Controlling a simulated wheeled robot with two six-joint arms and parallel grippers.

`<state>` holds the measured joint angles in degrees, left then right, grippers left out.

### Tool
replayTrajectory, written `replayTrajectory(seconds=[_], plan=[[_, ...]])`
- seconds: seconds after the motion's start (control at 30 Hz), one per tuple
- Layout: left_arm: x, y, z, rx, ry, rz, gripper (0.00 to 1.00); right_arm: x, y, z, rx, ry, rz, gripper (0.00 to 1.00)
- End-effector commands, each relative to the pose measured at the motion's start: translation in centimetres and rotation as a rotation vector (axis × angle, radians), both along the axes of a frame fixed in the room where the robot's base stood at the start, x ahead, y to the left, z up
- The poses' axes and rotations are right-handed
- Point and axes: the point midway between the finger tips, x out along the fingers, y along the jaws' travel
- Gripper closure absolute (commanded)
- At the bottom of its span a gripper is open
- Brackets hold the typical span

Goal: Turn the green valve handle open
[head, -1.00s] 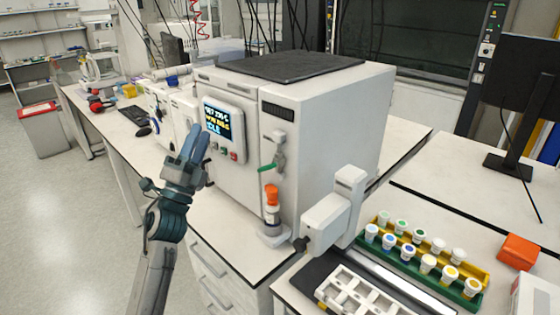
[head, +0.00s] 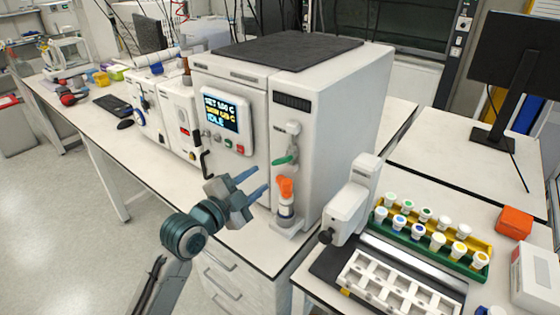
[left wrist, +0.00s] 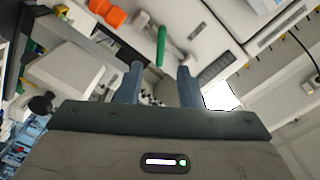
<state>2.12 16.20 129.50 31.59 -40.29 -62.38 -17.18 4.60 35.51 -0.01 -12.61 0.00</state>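The green valve handle (head: 284,160) sticks out from the right front panel of the white reactor cabinet (head: 340,120), below a grey fitting. In the left wrist view the green handle (left wrist: 161,46) appears as a bar just beyond and between the fingertips. My left gripper (head: 258,183) is open and empty, in front of the cabinet, to the left of and a little below the handle, apart from it. Its two blue fingers also show in the left wrist view (left wrist: 160,78). My right gripper is not in view.
An orange-capped bottle (head: 286,200) stands right below the handle, close to my left fingers. A display panel (head: 221,113) is to the left of the handle. A white device (head: 350,200) stands to the right, beside a rack of capped vials (head: 440,240).

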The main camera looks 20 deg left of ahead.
Motion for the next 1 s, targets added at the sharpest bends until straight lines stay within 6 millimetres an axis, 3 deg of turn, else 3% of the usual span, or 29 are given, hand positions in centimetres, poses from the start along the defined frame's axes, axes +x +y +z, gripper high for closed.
replayTrajectory(seconds=[0.4, 0.6, 0.87, 0.9, 1.0], plan=[[7.0, -2.5, 0.4, -0.004, 0.0, 0.001, 0.66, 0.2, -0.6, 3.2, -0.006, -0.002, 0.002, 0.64], [8.3, -3.0, 0.2, -0.001, -0.001, 0.001, 0.66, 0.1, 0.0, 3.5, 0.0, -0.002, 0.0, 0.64], [8.4, -3.1, 0.0, -0.001, -0.002, 0.001, 0.66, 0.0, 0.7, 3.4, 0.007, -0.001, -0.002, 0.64], [8.4, -3.1, 0.1, -0.001, -0.002, 0.001, 0.68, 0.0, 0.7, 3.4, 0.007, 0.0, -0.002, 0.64], [8.4, -3.1, 0.1, -0.001, -0.002, 0.001, 0.88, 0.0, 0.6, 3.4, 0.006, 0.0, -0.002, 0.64]])
